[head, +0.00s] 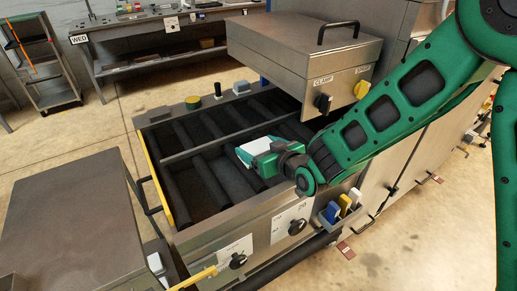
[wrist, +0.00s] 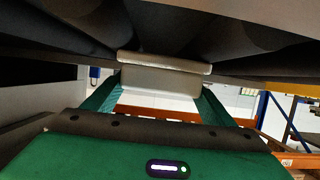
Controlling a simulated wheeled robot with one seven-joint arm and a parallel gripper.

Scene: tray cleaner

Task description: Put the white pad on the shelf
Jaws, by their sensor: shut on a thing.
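My gripper (head: 257,149) is green and reaches over the open bay of the steel machine (head: 232,245). It is shut on the white pad (head: 243,155), which shows at its left end. In the wrist view the pad (wrist: 165,75) lies between the two green fingers, flat and pale with a lip along its upper edge. Dark rollers lie close above it in that view. In the head view the rollers (head: 222,168) lie around and below the gripper. A bench (head: 160,32) with a lower shelf stands at the back. I cannot tell which surface is the task's shelf.
A raised steel housing (head: 285,55) with knobs stands behind my gripper. Small items, including a yellow-topped one (head: 193,102), sit on the bay's far rim. A holder with coloured handles (head: 340,208) hangs in front. A steel box (head: 70,215) stands left. A rack (head: 45,60) stands back left.

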